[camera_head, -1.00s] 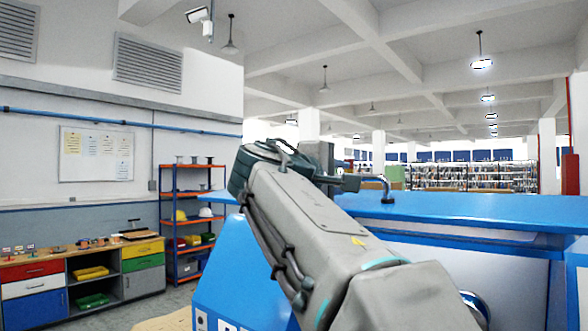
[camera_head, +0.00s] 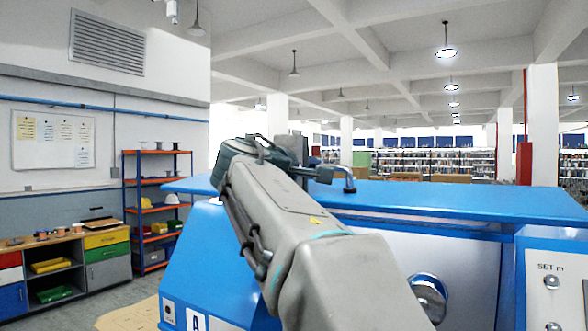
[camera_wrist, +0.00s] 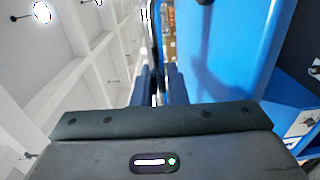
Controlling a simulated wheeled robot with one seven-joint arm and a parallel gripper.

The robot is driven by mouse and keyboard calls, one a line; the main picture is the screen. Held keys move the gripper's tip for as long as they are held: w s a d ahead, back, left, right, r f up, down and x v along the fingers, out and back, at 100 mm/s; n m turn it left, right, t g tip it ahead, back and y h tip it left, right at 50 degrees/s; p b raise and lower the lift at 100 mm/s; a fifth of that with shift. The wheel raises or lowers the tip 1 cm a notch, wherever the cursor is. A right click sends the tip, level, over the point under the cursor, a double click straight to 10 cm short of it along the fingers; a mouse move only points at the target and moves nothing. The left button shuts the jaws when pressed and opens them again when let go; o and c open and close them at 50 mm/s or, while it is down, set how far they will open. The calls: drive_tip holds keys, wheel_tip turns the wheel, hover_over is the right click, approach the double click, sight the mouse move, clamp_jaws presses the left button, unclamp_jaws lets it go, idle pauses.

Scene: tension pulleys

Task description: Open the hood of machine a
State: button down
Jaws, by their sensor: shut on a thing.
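Machine a (camera_head: 185,275) is a blue and white cabinet with an "A" label on its lower front left. Its hood (camera_head: 450,200) is a broad blue lid across the top and looks nearly level; I cannot tell whether it is slightly raised. A bent metal handle (camera_head: 350,183) stands on the hood. My gripper (camera_head: 325,174) is at this handle, shut on it, with the arm reaching in from the front. In the wrist view, the fingers (camera_wrist: 158,88) are close together and the hood (camera_wrist: 230,45) fills the right side. The exact contact is hard to see.
A panel with "SET" lettering and knobs (camera_head: 552,282) stands at the right. A workbench with coloured drawers (camera_head: 105,240) and an orange-framed shelf (camera_head: 155,180) stand at the left. Grey floor (camera_head: 110,300) lies between bench and machine. Space above the hood is clear.

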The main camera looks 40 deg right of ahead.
wheel_tip(320, 180, down, 9)
drive_tip(key=s+a+h+b, duration=0.1)
drive_tip(key=a+b, duration=0.1)
drive_tip(key=b, duration=1.1)
drive_tip(key=shift+a+t+h+b, duration=0.2)
drive_tip(key=shift+t+h+b, duration=0.1)
drive_tip(key=shift+b, duration=0.05)
drive_tip(key=c, duration=1.5)
unclamp_jaws()
drive_tip(key=shift+c, duration=0.2)
drive_tip(key=shift+a, duration=0.15)
drive_tip(key=b+v, duration=0.3)
drive_tip(key=v, duration=1)
drive_tip(key=shift+s+a, duration=0.25)
